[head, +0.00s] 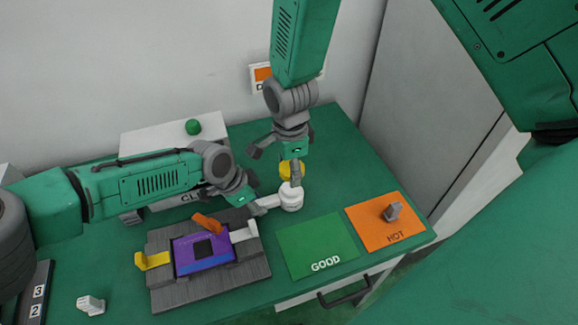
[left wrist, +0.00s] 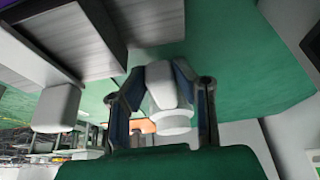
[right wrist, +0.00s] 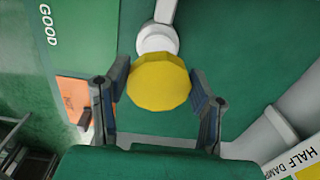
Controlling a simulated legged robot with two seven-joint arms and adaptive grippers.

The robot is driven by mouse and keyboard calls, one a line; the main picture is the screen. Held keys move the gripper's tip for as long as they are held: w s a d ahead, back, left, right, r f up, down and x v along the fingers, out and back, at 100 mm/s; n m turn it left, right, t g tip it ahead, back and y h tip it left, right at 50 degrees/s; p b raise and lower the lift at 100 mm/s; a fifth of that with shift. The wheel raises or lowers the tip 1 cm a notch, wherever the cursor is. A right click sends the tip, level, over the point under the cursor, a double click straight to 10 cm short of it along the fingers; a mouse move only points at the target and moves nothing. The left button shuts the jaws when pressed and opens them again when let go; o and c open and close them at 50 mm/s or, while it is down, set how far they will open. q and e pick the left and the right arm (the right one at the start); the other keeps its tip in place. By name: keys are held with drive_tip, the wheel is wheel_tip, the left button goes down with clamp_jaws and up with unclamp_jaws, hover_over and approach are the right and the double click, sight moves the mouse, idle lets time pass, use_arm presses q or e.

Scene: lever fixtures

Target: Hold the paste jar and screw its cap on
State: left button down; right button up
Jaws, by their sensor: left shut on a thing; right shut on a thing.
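The white paste jar (head: 291,199) stands at the middle of the green table, with a white handle-like part toward the left. My left gripper (head: 260,203) is shut on that part. The jar also shows between its fingers in the left wrist view (left wrist: 173,122). The yellow cap (head: 290,169) is in my right gripper (head: 284,166), which is shut on it, partly hidden by a finger. In the right wrist view the cap (right wrist: 158,82) sits between the fingers, and the jar (right wrist: 157,40) shows beyond it, offset toward the top. The cap looks apart from the jar.
A grey fixture (head: 162,292) with a purple block (head: 203,262) and coloured levers stands front left of the jar. A white box (head: 172,135) is behind.

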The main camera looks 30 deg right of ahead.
sight(289, 188)
drive_tip(key=shift+w+f, duration=0.1)
drive_tip(key=shift+f, duration=2.2)
drive_tip(key=shift+f, duration=0.95)
drive_tip(key=shift+r, duration=0.25)
drive_tip(key=shift+r, duration=0.5)
drive_tip(key=shift+f, duration=0.7)
idle(1.4)
drive_tip(key=o, duration=0.9)
wheel_tip(289, 188, up, 12)
drive_tip(key=shift+f, duration=0.1)
